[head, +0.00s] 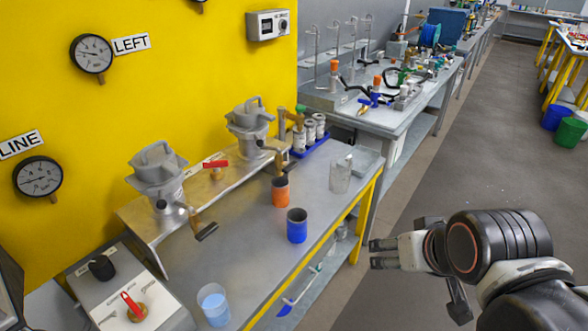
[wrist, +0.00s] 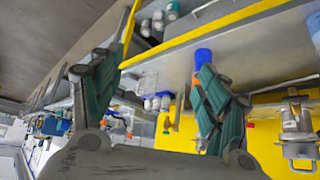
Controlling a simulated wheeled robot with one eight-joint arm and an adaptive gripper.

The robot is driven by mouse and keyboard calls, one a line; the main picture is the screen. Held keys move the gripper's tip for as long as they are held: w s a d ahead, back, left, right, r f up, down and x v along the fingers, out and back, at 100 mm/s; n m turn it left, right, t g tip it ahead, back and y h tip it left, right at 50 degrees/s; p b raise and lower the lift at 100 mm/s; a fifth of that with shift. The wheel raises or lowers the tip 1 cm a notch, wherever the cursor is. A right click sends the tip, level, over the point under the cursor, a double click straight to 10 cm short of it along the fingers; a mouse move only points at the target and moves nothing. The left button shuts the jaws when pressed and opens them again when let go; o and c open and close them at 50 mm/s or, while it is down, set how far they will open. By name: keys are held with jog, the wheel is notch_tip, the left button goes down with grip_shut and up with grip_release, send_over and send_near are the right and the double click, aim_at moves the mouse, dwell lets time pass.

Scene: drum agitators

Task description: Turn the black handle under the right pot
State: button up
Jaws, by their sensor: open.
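The right pot (head: 250,122), a grey metal vessel with a clamped lid, stands on the raised metal ledge against the yellow wall. Below it a crank handle (head: 280,163) sticks out towards the bench front, just behind the orange cup; it is small and its grip is hard to make out. The left pot (head: 158,175) has a similar crank with a black grip (head: 206,232). My gripper (head: 376,254) is open and empty, off the bench's right side, well apart from both pots. In the wrist view its fingers (wrist: 168,45) are spread. A grey pot (wrist: 296,122) shows at the right there; which one I cannot tell.
On the bench stand an orange cup (head: 280,191), a blue cup (head: 297,226), a clear beaker (head: 341,175) and a beaker of blue liquid (head: 213,305). A red valve handle (head: 215,164) lies between the pots. Open floor (head: 440,190) lies right of the bench.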

aim_at(293, 168)
jog(key=w+d+r+t, duration=0.2)
jog(key=w+r+t, duration=0.25)
jog(key=w, duration=0.65)
jog(key=w+d+r+t+p, duration=0.15)
jog(key=w+r+t, duration=0.35)
jog(key=w, duration=0.5)
jog(key=w+d+r+t+b, duration=0.1)
jog(key=w+d+r+t, duration=0.15)
jog(key=w+r, duration=0.6)
jog(key=w+a+f+n+g+y+p, duration=0.1)
jog(key=w+a+f+n+y, duration=0.55)
jog(key=f+y, duration=0.35)
jog(key=s+a+f+n+g+y, duration=0.2)
jog(key=a+f+g, duration=0.15)
jog(key=f, duration=0.55)
jog(key=s+a+f+n+g+y, duration=0.2)
jog(key=s+a+f+g, duration=0.15)
jog(key=f, duration=0.65)
jog(key=b+x, duration=0.1)
jog(key=x, duration=0.8)
jog(key=b+x, duration=0.1)
jog(key=x, duration=0.3)
jog(key=shift+w+r+b, duration=0.3)
jog(key=shift+w, duration=0.25)
